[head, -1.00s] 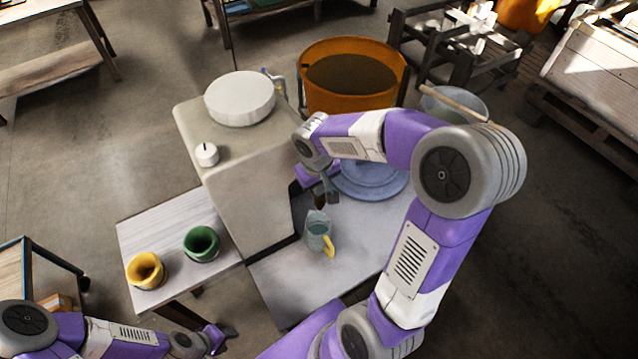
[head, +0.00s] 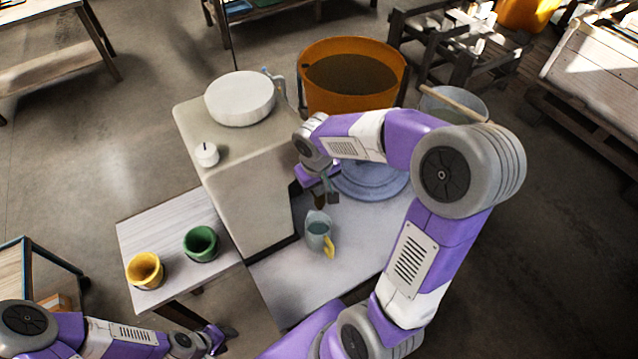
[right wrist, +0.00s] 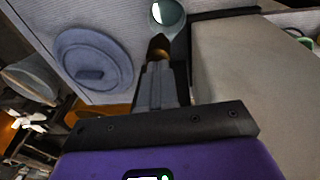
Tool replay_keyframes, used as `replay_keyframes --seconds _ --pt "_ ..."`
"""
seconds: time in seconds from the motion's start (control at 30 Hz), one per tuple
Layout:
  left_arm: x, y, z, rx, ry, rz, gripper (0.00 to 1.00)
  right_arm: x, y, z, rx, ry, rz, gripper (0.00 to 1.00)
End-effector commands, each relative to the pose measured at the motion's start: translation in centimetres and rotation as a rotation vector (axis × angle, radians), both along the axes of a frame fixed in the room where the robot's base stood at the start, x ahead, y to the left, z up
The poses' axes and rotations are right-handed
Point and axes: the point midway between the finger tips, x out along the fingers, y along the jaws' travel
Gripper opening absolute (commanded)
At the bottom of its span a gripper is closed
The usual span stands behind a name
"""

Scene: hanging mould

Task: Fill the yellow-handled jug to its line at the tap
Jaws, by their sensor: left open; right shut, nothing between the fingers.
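The jug (head: 317,232) stands upright on the pale grey bench top, its yellow handle toward the lower right. Its inside looks blue-green; I cannot read a level or a line. In the right wrist view the jug (right wrist: 168,14) shows beyond my fingertips, partly hidden. My right gripper (head: 328,198) is shut and empty, just above and behind the jug, beside the big beige block. My left gripper (head: 224,335) is open, low at the left, away from the jug.
The beige block (head: 248,205) stands left of the jug, with a white round lid (head: 240,99) on top. A blue round disc (head: 372,178) lies behind my right arm. Yellow (head: 146,270) and green (head: 202,243) pots stand on a side table. An orange tub (head: 353,78) is behind.

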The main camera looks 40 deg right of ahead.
Motion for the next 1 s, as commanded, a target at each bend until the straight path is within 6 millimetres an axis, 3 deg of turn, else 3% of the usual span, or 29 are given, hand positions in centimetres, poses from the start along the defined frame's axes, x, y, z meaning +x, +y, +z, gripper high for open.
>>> replay_keyframes --seconds 0.03,0.57,0.77,0.9,1.0 --pt "0.0 0.0 -0.2 0.000 0.000 0.000 0.43 -0.9 -0.1 -1.4 0.006 0.037 -0.005 0.00" --pt "0.0 0.0 0.0 0.000 0.000 0.000 0.43 -0.9 0.0 -1.1 0.005 0.036 -0.005 0.00" --pt "0.0 0.0 1.8 0.000 0.000 0.000 0.43 -0.9 0.4 1.7 0.001 0.022 -0.002 0.00" --pt "0.0 0.0 3.8 0.000 0.000 0.000 0.43 -0.8 1.0 5.0 -0.005 -0.001 0.005 0.00" --pt "0.0 0.0 3.6 0.000 0.000 0.000 0.43 -0.8 1.2 7.3 -0.005 -0.007 0.002 0.00"
